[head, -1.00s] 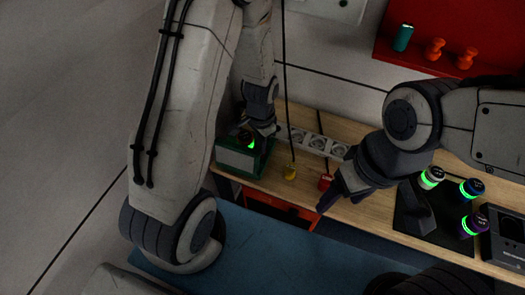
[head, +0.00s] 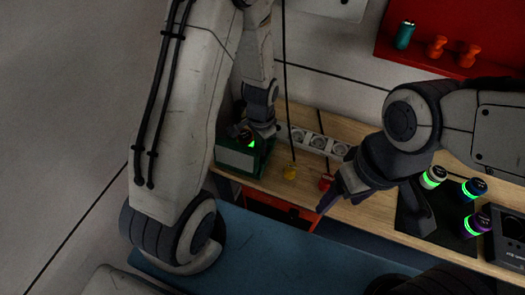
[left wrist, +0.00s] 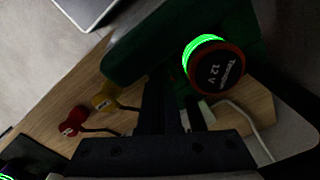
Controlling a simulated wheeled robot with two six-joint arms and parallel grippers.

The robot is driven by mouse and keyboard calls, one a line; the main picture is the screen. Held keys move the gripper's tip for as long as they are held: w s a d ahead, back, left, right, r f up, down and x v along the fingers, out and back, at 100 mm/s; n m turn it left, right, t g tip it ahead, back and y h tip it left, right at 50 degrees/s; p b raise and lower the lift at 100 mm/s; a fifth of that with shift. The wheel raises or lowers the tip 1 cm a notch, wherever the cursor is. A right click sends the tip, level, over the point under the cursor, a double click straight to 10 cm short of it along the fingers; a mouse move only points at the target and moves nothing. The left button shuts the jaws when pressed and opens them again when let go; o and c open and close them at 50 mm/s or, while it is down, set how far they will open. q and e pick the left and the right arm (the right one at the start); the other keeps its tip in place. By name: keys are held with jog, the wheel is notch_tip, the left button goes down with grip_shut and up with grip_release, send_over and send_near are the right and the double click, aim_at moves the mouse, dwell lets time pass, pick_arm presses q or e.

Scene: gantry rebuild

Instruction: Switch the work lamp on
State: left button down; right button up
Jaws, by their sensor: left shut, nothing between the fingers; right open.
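I cannot make out a work lamp for certain in either view. My left gripper (head: 263,131) is shut and empty, close over the green box (head: 238,160) at the left end of the bench. A round black-topped cell with a red rim (left wrist: 220,70), marked 12 V and lit by a green ring, stands at this box beside my left fingers (left wrist: 175,112). Whether the fingers touch anything is not clear. My right gripper (head: 333,197) is open and empty over the bench's front edge, beside a red plug (head: 325,182).
A yellow plug (head: 290,172) lies near the white socket strip (head: 318,142). Several green-ringed cells, one with a blue top (head: 473,188), stand at the right around a dark mat (head: 449,236). A red wall panel (head: 485,40) is behind. Bare wood (head: 375,222) lies in the middle.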

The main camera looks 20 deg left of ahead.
pick_arm(q)
jog(key=shift+f, duration=0.25)
notch_tip(320, 180, up, 7)
jog(key=p, duration=0.6)
jog(key=shift+r, duration=0.1)
dwell(0.4)
